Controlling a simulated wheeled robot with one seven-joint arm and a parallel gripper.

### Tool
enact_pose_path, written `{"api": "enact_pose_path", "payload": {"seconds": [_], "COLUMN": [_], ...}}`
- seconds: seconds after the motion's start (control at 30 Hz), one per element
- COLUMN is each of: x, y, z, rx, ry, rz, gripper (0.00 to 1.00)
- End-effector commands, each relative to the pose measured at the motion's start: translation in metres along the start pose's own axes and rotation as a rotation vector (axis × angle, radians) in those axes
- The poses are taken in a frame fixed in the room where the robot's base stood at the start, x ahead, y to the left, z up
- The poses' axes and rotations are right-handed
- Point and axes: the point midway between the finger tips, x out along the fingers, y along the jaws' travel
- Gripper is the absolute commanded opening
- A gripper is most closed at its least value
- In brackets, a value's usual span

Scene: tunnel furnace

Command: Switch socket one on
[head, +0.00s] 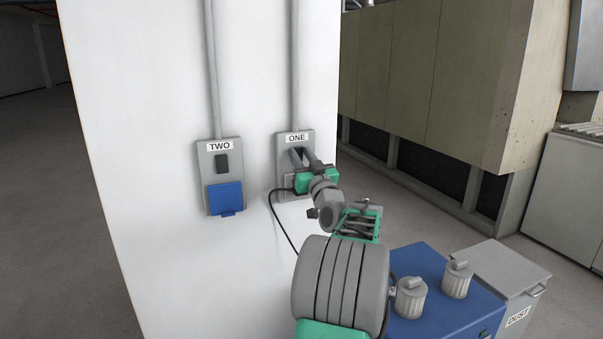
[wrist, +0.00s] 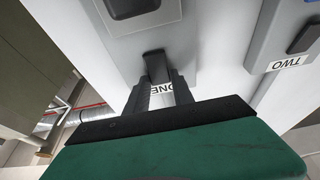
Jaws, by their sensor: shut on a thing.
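Socket one (head: 281,142) is a grey plate on the white wall, with its label ONE at the top. My gripper (head: 302,153) is in front of it, both fingers reaching to the plate just below the label. In the wrist view the fingertips (wrist: 154,55) are together at the switch of socket one, with the label ONE showing between the fingers. A dark part (wrist: 133,8) shows on the same plate in the wrist view. The green gripper body covers the plate's lower part in the head view.
Socket two (head: 204,160), with a dark switch (head: 222,163) and blue cover (head: 225,197), is to the left. A black cable (head: 281,228) hangs from socket one. A blue cabinet (head: 428,262) and a grey DUST bin (head: 500,263) stand to the lower right.

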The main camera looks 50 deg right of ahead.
Motion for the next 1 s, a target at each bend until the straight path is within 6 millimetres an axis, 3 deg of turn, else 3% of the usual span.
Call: {"api": "enact_pose_path", "payload": {"seconds": [0.37, 0.4, 0.6, 0.87, 1.0], "x": [0.0, 0.0, 0.0, -0.001, -0.013], "y": [0.0, 0.0, 0.0, 0.0, 0.001], "z": [-0.001, -0.001, 0.0, 0.0, 0.001], "rx": [0.0, 0.0, 0.0, 0.0, 0.0], "ry": [0.012, 0.012, 0.011, 0.011, 0.01], "rz": [0.001, 0.001, 0.0, 0.0, 0.001], "gripper": [0.0, 0.31, 0.48, 0.51, 0.51]}}
